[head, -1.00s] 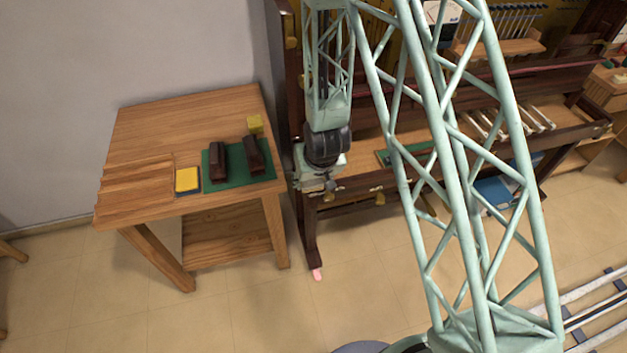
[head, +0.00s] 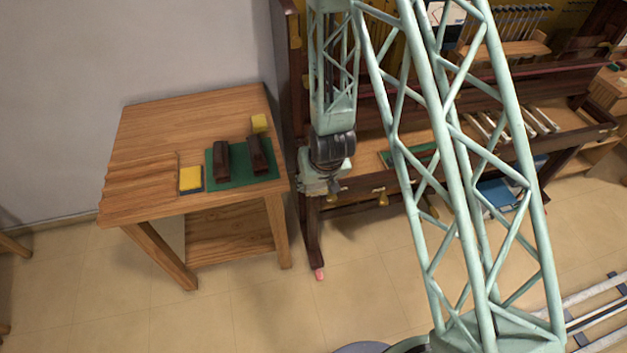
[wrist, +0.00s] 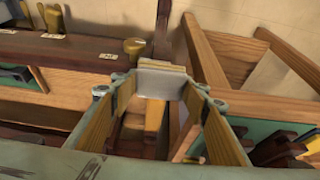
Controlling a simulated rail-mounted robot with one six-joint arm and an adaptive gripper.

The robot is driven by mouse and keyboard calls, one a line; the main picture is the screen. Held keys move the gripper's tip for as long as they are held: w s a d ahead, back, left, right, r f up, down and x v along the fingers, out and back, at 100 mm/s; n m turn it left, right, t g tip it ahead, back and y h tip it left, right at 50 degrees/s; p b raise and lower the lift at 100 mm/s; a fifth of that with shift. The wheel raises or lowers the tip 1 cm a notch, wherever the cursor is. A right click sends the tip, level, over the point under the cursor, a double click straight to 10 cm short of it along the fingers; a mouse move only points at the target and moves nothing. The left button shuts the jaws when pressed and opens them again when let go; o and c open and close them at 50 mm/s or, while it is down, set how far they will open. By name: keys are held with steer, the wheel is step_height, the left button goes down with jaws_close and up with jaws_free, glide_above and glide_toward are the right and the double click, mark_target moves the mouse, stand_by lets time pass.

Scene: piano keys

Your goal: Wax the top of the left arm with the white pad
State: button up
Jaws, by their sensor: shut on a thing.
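My gripper (wrist: 160,84) is shut on the white pad (wrist: 160,80), a pale block with a yellowish upper edge between the fingertips in the wrist view. In the head view my gripper (head: 323,178) is at the left end of the piano (head: 313,225), where my own arm hides much of it. The top of the left arm is not clearly seen in the head view. Brown wood shows below and between the fingers in the wrist view. I cannot tell whether the pad touches it.
A wooden table (head: 150,130) stands left of the piano. It bears a green mat (head: 240,178) with two dark brown blocks (head: 221,160), a yellow-and-blue pad (head: 190,179) and a small yellow block (head: 259,122). Floor in front is mostly clear.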

mark_target(316, 185)
steer(key=shift+s, duration=0.35)
step_height(316, 185, up, 3)
steer(key=shift+r+p, duration=0.15)
steer(key=shift+p, duration=0.4)
steer(key=shift+w+r, duration=0.15)
steer(key=shift+r, duration=0.1)
steer(key=shift+r+p, duration=0.9)
steer(key=shift+r, duration=1.15)
